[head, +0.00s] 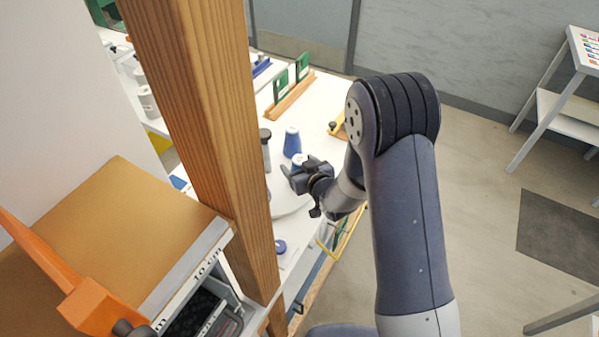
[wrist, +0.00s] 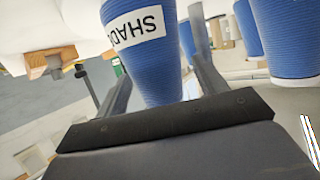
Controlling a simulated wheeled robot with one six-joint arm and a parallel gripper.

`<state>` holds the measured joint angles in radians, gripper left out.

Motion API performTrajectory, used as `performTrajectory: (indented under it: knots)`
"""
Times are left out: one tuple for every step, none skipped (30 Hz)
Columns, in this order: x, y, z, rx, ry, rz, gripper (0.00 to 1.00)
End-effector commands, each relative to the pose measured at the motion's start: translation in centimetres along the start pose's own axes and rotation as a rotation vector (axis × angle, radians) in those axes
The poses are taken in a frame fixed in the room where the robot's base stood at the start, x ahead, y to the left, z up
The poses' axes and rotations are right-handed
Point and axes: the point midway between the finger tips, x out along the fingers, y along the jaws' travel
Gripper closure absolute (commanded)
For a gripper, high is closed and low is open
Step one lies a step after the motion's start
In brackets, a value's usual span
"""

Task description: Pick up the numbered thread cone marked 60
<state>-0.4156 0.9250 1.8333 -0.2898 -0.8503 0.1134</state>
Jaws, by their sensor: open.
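A blue thread cone (wrist: 150,70) with a white label reading "SHAD" upside down lies between the fingers of my gripper (wrist: 162,82) in the wrist view. The fingers are open on either side of it; I cannot tell whether they touch it. Its number is not visible. In the head view my gripper (head: 306,174) is over the white table, close to a blue cone (head: 298,159) that it partly hides. Another blue cone (head: 292,141) stands just behind. More blue cones (wrist: 290,42) show at the right of the wrist view. No 60 is legible.
A wooden post (head: 205,130) stands in front of the table and hides part of it. A round white plate (head: 290,201) lies below my gripper. A dark-capped grey cylinder (head: 265,148) stands by the cones, and an orange rack with green pieces (head: 290,95) is behind.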

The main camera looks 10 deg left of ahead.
Motion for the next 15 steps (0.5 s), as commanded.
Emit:
performTrajectory:
  knots:
    - [-0.01, 0.0, 0.02, 0.0, 0.0, 0.0, 0.32]
    - [-0.01, 0.0, 0.02, 0.0, 0.0, 0.0, 0.32]
    - [-0.02, 0.01, 0.02, 0.0, 0.0, 0.0, 0.36]
    - [-0.02, 0.01, 0.02, 0.0, 0.0, 0.0, 0.38]
    - [-0.02, 0.01, 0.02, 0.0, 0.0, 0.0, 0.41]
    - [-0.03, 0.01, 0.02, 0.0, 0.0, 0.0, 0.44]
    - [-0.03, 0.01, 0.02, 0.0, 0.0, 0.0, 0.46]
    - [-0.03, 0.01, 0.02, 0.0, 0.0, 0.0, 0.49]
    - [-0.03, 0.01, 0.02, 0.0, 0.0, 0.0, 0.52]
    - [-0.03, 0.01, 0.02, 0.0, 0.0, 0.0, 0.54]
    - [-0.04, 0.01, 0.02, 0.0, 0.0, 0.0, 0.57]
    - [-0.04, 0.01, 0.02, 0.0, 0.0, 0.0, 0.6]
    - [-0.04, 0.01, 0.02, 0.0, 0.0, 0.0, 0.63]
    - [-0.04, 0.02, 0.02, 0.0, 0.0, 0.0, 0.65]
    - [-0.04, 0.02, 0.02, 0.0, 0.0, 0.0, 0.68]
